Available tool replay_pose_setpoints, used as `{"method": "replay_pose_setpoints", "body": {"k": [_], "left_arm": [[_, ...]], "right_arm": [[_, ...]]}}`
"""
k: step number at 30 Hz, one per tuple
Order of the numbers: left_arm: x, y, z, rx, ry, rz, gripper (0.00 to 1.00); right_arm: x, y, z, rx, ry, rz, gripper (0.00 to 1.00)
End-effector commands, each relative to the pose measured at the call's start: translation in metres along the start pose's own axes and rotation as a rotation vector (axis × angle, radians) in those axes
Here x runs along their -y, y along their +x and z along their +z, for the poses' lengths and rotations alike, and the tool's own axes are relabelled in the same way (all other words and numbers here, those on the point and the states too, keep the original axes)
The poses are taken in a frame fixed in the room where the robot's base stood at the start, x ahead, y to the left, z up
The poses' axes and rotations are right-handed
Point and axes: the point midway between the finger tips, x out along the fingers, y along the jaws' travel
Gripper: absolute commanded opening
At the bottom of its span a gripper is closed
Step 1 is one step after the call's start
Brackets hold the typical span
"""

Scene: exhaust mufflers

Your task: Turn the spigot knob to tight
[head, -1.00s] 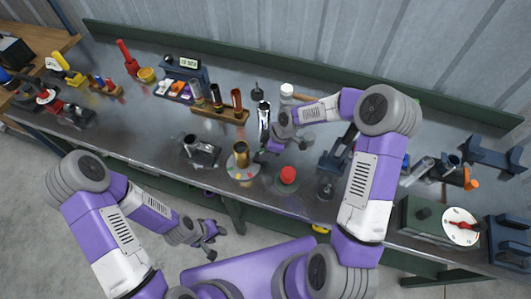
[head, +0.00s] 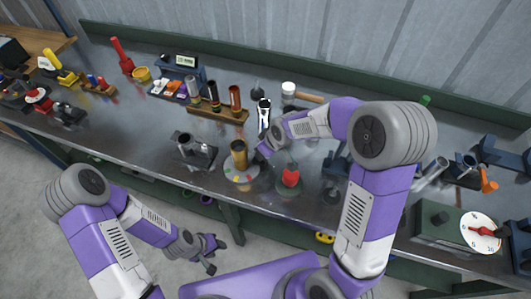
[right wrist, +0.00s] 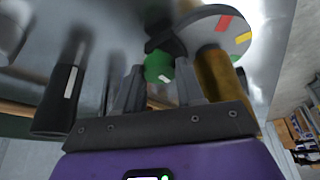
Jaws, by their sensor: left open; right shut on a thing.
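The spigot (head: 239,151) is an upright brass cylinder on a pale round dial (head: 256,173) with coloured marks, near the bench's front edge. In the right wrist view its brass body (right wrist: 218,78) and the dial (right wrist: 225,22), with red and yellow marks, are close by. A round green knob (right wrist: 161,67) on a dark arm sits between the fingertips of my right gripper (right wrist: 159,82). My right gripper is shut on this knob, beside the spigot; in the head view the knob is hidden. My left gripper (head: 217,256) is open and empty, low in front of the bench.
A red-topped button (head: 290,175) stands right of the spigot, and a grey fixture (head: 193,152) stands left of it. A rack of cylinders (head: 218,112) is behind. A green box with a white dial (head: 480,232) is at the right.

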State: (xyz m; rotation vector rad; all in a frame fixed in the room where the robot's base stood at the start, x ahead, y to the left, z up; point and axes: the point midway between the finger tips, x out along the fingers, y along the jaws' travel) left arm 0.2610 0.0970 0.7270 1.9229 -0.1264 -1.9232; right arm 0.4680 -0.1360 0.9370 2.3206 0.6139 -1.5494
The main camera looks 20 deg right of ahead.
Motion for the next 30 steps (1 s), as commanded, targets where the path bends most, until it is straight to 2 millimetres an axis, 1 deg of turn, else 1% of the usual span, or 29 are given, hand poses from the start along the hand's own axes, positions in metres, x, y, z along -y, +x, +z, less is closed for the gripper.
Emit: {"method": "replay_pose_setpoints", "body": {"k": [4, 17, 18, 21, 22, 30], "left_arm": [[0.0010, 0.0027, -0.0002, 0.000, 0.000, 0.000, 0.43], [0.0010, 0.0028, -0.0002, 0.000, 0.000, 0.000, 0.43], [0.0010, 0.0028, -0.0002, 0.000, 0.000, 0.000, 0.43], [0.0010, 0.0028, -0.0002, 0.000, 0.000, 0.000, 0.43], [0.0010, 0.0028, -0.0002, 0.000, 0.000, 0.000, 0.43], [0.0010, 0.0027, -0.0002, 0.000, 0.000, 0.000, 0.43]], "right_arm": [[0.0001, -0.0006, -0.0011, -0.003, 0.019, 0.009, 0.07], [-0.0002, -0.0010, -0.0012, -0.002, 0.028, 0.012, 0.07], [-0.0002, -0.0010, -0.0012, -0.002, 0.028, 0.012, 0.44], [-0.0002, -0.0008, -0.0009, -0.002, 0.027, 0.011, 0.59], [-0.0001, -0.0007, -0.0009, -0.002, 0.027, 0.011, 0.63], [0.0000, -0.0010, -0.0003, 0.000, 0.025, 0.011, 0.63]]}}
